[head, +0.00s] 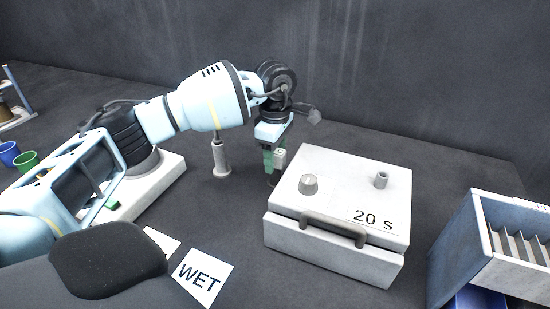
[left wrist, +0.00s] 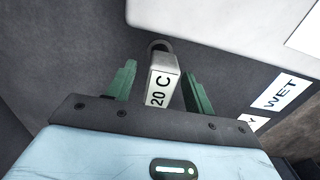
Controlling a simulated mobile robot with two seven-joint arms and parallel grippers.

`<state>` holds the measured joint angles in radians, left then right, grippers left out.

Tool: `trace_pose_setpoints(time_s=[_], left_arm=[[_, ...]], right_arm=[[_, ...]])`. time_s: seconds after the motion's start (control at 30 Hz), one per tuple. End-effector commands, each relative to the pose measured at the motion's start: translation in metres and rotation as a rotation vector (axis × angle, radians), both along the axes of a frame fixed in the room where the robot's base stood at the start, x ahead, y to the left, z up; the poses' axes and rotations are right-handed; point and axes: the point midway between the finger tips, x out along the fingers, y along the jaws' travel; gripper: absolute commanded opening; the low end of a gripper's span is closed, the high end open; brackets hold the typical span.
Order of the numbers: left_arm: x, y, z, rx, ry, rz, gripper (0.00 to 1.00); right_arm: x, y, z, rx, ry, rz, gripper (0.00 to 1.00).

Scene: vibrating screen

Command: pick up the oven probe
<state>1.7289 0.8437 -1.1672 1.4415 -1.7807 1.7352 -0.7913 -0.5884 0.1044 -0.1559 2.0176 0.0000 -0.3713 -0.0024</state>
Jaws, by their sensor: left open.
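The oven probe seems to be the small white block (left wrist: 162,82) marked "20 C", with a dark loop at its far end, in the left wrist view. In the head view a small pale block (head: 280,158) shows beside the left side of the white box. My left gripper (head: 271,162) points down there, with its green fingers partly hidden. In the left wrist view its fingers (left wrist: 162,90) are open, one on each side of the block, with gaps showing. My right gripper is not in view.
The white box (head: 325,177) marked "20 S", with a handle and knob, stands close right of my left gripper. A grey post-like tool (head: 221,160) stands left. A "WET" card (head: 203,276) lies in front. A blue-grey slotted rack (head: 455,250) is at right.

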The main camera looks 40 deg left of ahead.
Motion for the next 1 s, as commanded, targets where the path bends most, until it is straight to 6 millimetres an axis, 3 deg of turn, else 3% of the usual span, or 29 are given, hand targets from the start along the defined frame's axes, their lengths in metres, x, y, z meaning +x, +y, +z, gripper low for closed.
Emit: trace_pose_setpoints(time_s=[0.2,0.57,0.83,1.0], left_arm=[[0.0,0.0,0.0,0.0,0.0,0.0,0.51],[0.0,0.0,0.0,0.0,0.0,0.0,0.05],[0.0,0.0,0.003,-0.001,-0.001,0.0,0.04],[0.001,0.0,0.024,-0.001,-0.003,-0.001,0.04]], right_arm=[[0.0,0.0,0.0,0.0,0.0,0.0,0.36],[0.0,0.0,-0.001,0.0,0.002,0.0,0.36],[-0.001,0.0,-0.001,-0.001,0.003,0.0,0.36],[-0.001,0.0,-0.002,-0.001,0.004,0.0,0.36]])
